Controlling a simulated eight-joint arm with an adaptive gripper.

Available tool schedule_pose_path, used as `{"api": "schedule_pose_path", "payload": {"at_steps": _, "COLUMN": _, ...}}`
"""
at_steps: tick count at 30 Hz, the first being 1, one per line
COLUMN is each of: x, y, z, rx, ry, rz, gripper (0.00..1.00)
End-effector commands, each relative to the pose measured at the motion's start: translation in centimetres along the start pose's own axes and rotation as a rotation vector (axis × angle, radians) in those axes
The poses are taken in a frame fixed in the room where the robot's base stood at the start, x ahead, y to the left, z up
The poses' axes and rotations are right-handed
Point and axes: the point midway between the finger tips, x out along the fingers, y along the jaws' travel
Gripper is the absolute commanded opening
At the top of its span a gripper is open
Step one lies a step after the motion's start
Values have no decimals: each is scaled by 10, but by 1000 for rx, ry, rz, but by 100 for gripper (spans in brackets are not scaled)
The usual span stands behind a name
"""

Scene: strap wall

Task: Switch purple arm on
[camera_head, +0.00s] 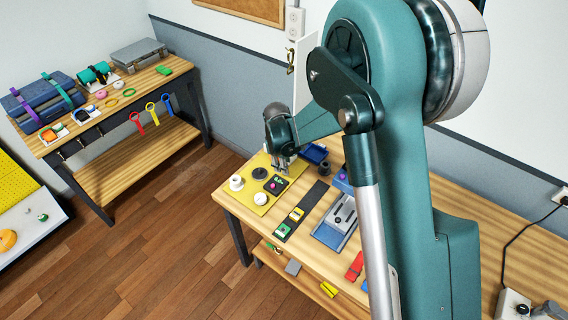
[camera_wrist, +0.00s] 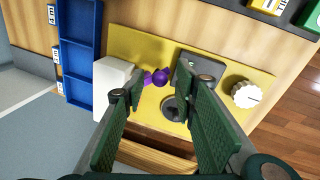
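The purple arm (camera_wrist: 160,75) is a small purple lever with a rounded end on the yellow panel (camera_wrist: 135,42) in the wrist view. It lies beside a white block (camera_wrist: 112,76). My gripper (camera_wrist: 160,82) is open, its two green-padded fingers apart, with the purple arm showing between the fingertips. I see no contact; the height gap cannot be told. In the head view my gripper (camera_head: 281,164) points down over the back of the yellow panel (camera_head: 245,197), and the purple arm is hidden there.
A blue tray (camera_head: 314,152) stands beside the panel. A dark strip with switches (camera_head: 297,215) lies nearer the bench front.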

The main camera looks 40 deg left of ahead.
Motion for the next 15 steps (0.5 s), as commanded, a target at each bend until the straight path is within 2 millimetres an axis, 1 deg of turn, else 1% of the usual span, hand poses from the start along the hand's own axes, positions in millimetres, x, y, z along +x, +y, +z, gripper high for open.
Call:
{"api": "schedule_pose_path", "payload": {"at_steps": 3, "x": 0, "y": 0, "z": 0, "rx": 0, "ry": 0, "rz": 0, "gripper": 29}}
{"api": "schedule_pose_path", "payload": {"at_steps": 4, "x": 0, "y": 0, "z": 0, "rx": 0, "ry": 0, "rz": 0, "gripper": 27}}
{"api": "schedule_pose_path", "payload": {"at_steps": 10, "x": 0, "y": 0, "z": 0, "rx": 0, "ry": 0, "rz": 0, "gripper": 2}}
{"api": "schedule_pose_path", "payload": {"at_steps": 15, "x": 0, "y": 0, "z": 0, "rx": 1, "ry": 0, "rz": 0, "gripper": 1}}
